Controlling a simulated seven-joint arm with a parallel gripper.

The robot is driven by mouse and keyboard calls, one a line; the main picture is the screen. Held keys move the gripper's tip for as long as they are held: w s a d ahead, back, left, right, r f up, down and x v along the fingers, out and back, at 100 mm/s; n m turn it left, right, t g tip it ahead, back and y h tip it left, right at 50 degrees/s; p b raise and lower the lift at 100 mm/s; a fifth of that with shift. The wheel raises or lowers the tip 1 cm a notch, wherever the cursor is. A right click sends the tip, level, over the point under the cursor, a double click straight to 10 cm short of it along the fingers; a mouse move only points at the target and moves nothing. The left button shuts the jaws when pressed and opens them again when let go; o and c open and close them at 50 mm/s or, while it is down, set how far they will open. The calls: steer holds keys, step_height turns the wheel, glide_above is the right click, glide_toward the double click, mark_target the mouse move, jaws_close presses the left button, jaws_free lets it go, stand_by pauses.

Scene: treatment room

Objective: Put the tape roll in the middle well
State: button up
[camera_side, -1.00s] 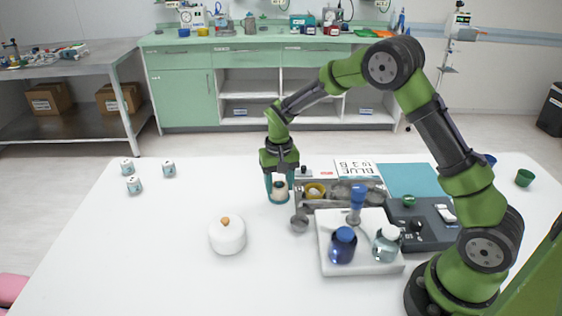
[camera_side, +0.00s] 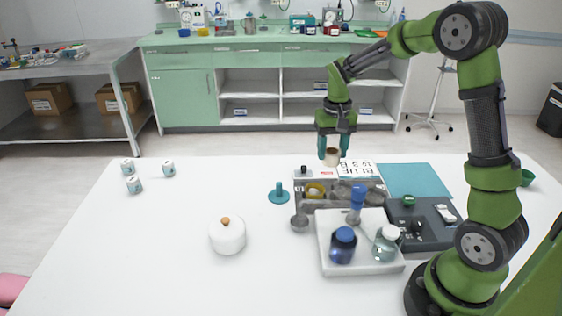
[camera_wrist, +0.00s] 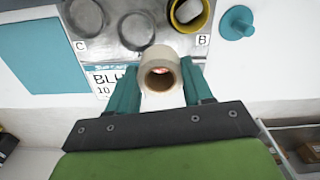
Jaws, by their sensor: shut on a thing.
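My gripper (camera_side: 333,150) is shut on the cream tape roll (camera_side: 331,157) and holds it in the air behind the metal tray (camera_side: 298,207). In the wrist view the tape roll (camera_wrist: 160,78) sits between the teal fingers, its hole facing the camera. The tray (camera_wrist: 168,52) has a row of round wells. The middle well (camera_wrist: 137,30) looks empty; the one toward the letter C (camera_wrist: 84,16) also looks empty. The well toward the letter B holds a yellow ring (camera_wrist: 178,15), also seen in the side view (camera_side: 315,190).
A teal peg stand (camera_side: 279,196) stands left of the tray. A white tray (camera_side: 328,268) with bottles and a dark case (camera_side: 432,234) are in front and to the right. A lettered card (camera_side: 357,169) and teal mat (camera_side: 415,181) lie behind. A white lidded pot (camera_side: 227,237) stands left.

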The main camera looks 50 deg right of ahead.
steer(key=shift+n, duration=0.7)
steer(key=shift+s+d+f, duration=0.25)
steer(key=shift+s+f, duration=0.4)
steer(key=shift+f, duration=0.7)
steer(key=shift+s+d+f, duration=0.3)
steer(key=shift+s+f, duration=0.4)
steer(key=shift+f, duration=0.6)
steer(key=shift+s+d+f, duration=0.25)
steer(key=shift+s+f, duration=0.4)
steer(key=shift+f, duration=0.7)
steer(key=shift+f, duration=0.55)
steer(key=o, duration=0.7)
steer(key=shift+o, duration=0.2)
step_height(320, 180, up, 11)
